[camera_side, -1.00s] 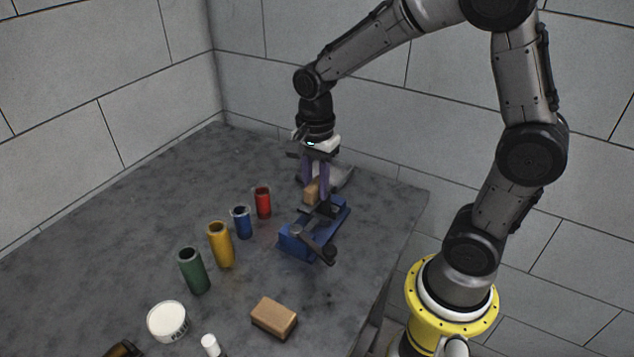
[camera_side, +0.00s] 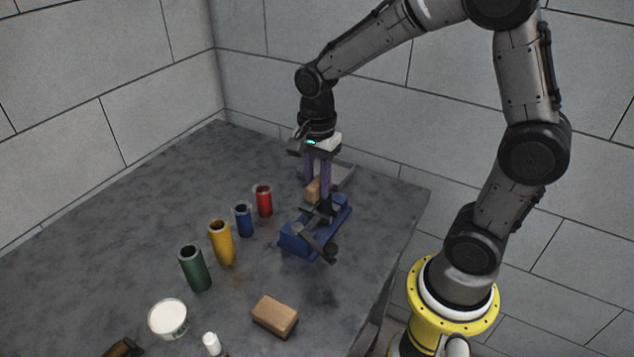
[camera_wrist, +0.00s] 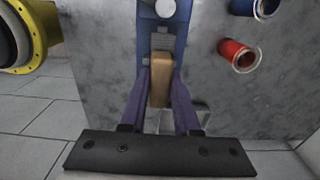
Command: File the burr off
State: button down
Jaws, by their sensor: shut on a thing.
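A blue vise (camera_side: 298,240) with a dark crank handle stands on the grey bench; its blue body also shows at the top of the wrist view (camera_wrist: 180,22). My gripper (camera_side: 317,194) points down at the vise's far end. Its purple fingers are shut on a tan wooden block-like piece (camera_wrist: 160,88), which also shows between the fingers in the side view (camera_side: 313,189). I cannot tell whether this piece is the file's handle. The wooden piece is close to the vise jaws; whether they touch is unclear. No burr can be made out.
Red (camera_side: 263,201), blue (camera_side: 243,220), yellow (camera_side: 221,243) and green (camera_side: 194,268) cups stand in a row left of the vise. A tan block (camera_side: 274,316), white tub (camera_side: 168,318) and small white bottle (camera_side: 211,343) are nearer. The bench's left side is clear.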

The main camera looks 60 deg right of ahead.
jog(key=shift+d, duration=0.15)
jog(key=shift+d, duration=2.85)
jog(key=shift+a, duration=0.15)
jog(key=shift+a, duration=2.9)
jog(key=shift+d, duration=0.1)
dwell(0.8)
jog(key=shift+d, duration=2.95)
